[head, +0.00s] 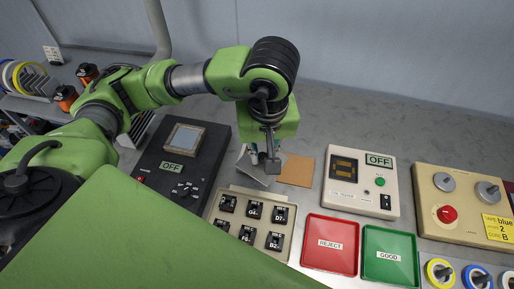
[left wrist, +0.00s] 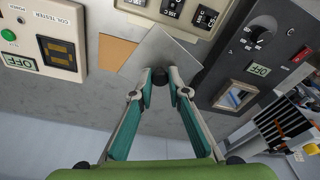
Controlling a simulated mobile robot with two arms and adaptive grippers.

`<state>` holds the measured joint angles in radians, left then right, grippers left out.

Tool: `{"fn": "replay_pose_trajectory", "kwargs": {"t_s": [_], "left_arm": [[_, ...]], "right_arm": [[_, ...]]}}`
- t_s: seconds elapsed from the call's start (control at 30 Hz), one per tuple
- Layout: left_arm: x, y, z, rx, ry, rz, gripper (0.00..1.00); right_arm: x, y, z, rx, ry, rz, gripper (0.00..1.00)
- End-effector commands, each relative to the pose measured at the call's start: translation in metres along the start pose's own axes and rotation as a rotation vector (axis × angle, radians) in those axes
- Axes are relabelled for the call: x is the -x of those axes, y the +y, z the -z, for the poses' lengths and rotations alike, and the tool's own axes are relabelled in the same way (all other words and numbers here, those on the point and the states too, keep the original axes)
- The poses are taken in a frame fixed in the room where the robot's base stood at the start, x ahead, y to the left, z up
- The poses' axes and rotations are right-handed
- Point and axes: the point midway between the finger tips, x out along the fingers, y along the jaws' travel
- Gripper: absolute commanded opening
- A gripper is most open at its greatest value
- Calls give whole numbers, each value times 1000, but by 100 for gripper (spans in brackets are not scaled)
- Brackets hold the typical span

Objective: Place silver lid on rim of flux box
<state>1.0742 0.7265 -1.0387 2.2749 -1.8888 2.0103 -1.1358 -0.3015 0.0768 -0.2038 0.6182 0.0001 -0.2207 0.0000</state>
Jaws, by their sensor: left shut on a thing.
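The silver lid (left wrist: 155,48) is a thin, flat grey plate. My left gripper (left wrist: 160,77) is shut on its edge, and the plate sticks out beyond the fingertips. In the head view my left gripper (head: 268,163) points down behind the tray of labelled parts, with the lid (head: 256,178) tilted and partly covered by the fingers. I cannot make out a flux box for certain in either view. My right gripper is not in view.
A brown square mat (head: 298,170) lies just right of the lid. A black unit (head: 150,165) with a framed window stands left, the parts tray (head: 233,205) in front, the coil tester (head: 350,203) right. Red (head: 330,261) and green (head: 390,273) trays are nearer.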

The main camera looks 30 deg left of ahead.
Motion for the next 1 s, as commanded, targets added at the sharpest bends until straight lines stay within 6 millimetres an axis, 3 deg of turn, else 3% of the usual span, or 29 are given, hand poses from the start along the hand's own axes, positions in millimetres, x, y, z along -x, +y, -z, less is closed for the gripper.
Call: {"fn": "replay_pose_trajectory", "kwargs": {"t_s": [0.03,0.17,0.4,0.6,0.83,1.0], "left_arm": [[-8,-1,11,8,-7,4,0],[-27,-3,41,7,-4,7,0],[-69,-2,65,2,0,2,0],[-84,-1,74,1,-1,2,0],[-113,-1,72,0,-3,1,0],[-120,0,72,-1,1,-2,0]], "right_arm": [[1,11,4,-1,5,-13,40],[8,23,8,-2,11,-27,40],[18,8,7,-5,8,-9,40],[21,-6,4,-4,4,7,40],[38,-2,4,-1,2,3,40],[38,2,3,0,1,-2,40]]}}
